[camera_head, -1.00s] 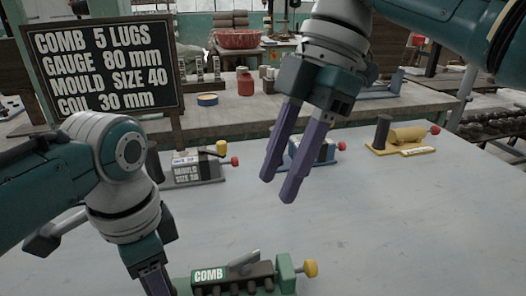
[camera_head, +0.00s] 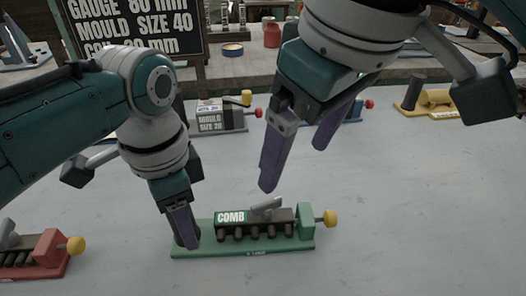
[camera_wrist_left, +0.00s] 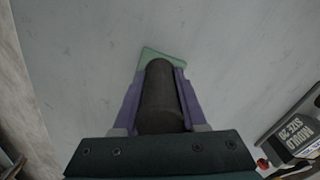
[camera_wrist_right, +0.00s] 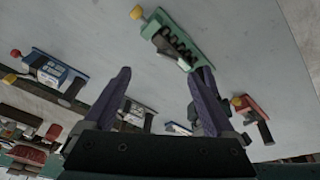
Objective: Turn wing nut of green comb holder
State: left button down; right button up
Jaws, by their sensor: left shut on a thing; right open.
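The green comb holder (camera_head: 285,243) lies on the grey table with a white-on-green COMB label, a row of dark lugs, a grey lever on top and a yellow knob (camera_head: 330,217) at its right end. I cannot tell which part is the wing nut. My left gripper (camera_head: 183,230) is shut on the dark post at the holder's left end; the left wrist view shows the post (camera_wrist_left: 160,95) between the fingers. My right gripper (camera_head: 295,165) is open and empty above the holder, apart from it. The holder also shows in the right wrist view (camera_wrist_right: 188,56).
A red holder (camera_head: 48,257) lies at the front left. A grey holder marked MOULD SIZE 20 (camera_head: 215,117), a blue holder (camera_head: 350,115) and a yellow holder (camera_head: 432,104) stand farther back. A dark sign (camera_head: 130,22) stands behind. The table right of the green holder is clear.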

aim_at(267, 203)
jog(key=a+f+m, duration=0.1)
jog(key=f, duration=0.2)
jog(key=w+a+f+m, duration=0.1)
jog(key=f, duration=0.2)
jog(key=w+a+f+m+t, duration=0.1)
jog(key=f, duration=0.3)
jog(key=shift+m, duration=0.4)
jog(key=c, duration=1.4)
jog(key=shift+d+n+y, duration=0.1)
jog(key=shift+n+y, duration=0.6)
jog(key=shift+n, duration=0.9)
jog(key=o, duration=1.4)
